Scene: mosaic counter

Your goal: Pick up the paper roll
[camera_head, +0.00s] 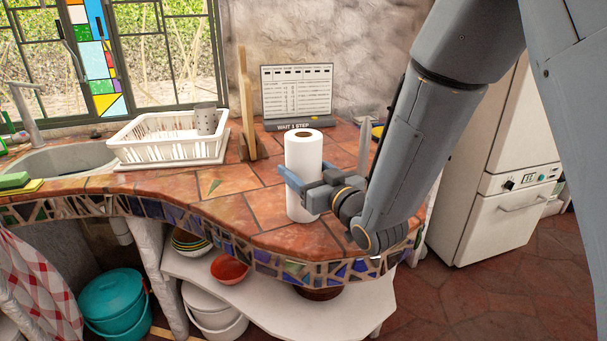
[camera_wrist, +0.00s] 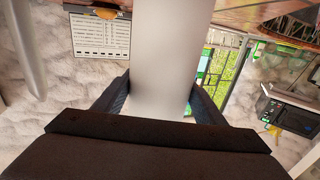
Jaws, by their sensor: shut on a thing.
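The white paper roll (camera_head: 304,158) stands upright on the tiled counter (camera_head: 225,213), near its front edge. My gripper (camera_head: 297,185) reaches in from the right and is shut around the roll at its lower middle. In the wrist view the roll (camera_wrist: 172,50) runs between the two dark fingers (camera_wrist: 165,100), one on each side. The roll's far side is hidden. I cannot tell whether its base touches the counter or is just above it.
A calendar board (camera_head: 297,92) stands behind the roll. A wooden board (camera_head: 245,105) and a white dish rack (camera_head: 165,138) are to the left, beside the sink (camera_head: 65,158). A grey upright object (camera_head: 364,140) stands close behind my wrist. Bare tiles lie left of the roll.

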